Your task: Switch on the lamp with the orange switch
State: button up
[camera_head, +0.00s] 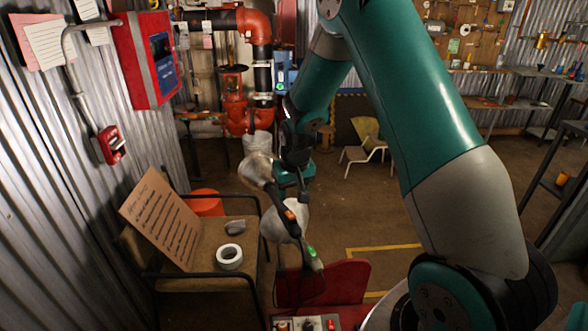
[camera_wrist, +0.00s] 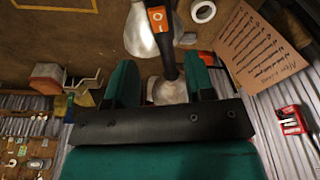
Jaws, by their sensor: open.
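The lamp has a dark handle (camera_head: 279,200) with whitish bulbous ends or shades (camera_head: 258,169). An orange switch (camera_head: 289,214) sits on the handle. In the wrist view the orange switch (camera_wrist: 157,16) is at the top, beside a whitish shade (camera_wrist: 140,38). My gripper (camera_head: 294,184) is open above the lamp. In the wrist view its two green fingers (camera_wrist: 160,82) stand apart on either side of the lower part of the handle, with the switch beyond the fingertips. I cannot tell whether the fingers touch the handle. My gripper partly hides the lamp in the head view.
A chair (camera_head: 232,206) at the left bears a cardboard sign (camera_head: 160,218) and a tape roll (camera_head: 229,256). A red box (camera_head: 145,58) and a fire alarm (camera_head: 112,144) are on the wall. Red pipes (camera_head: 258,28) stand behind. Open floor (camera_head: 380,232) lies to the right.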

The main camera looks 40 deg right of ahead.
notch_tip(320, 180, up, 9)
jog(key=s, duration=0.1)
jog(key=shift+s+a+r+b, duration=0.2)
jog(key=shift+s+a+b, duration=0.05)
jog(key=shift+s+b, duration=0.15)
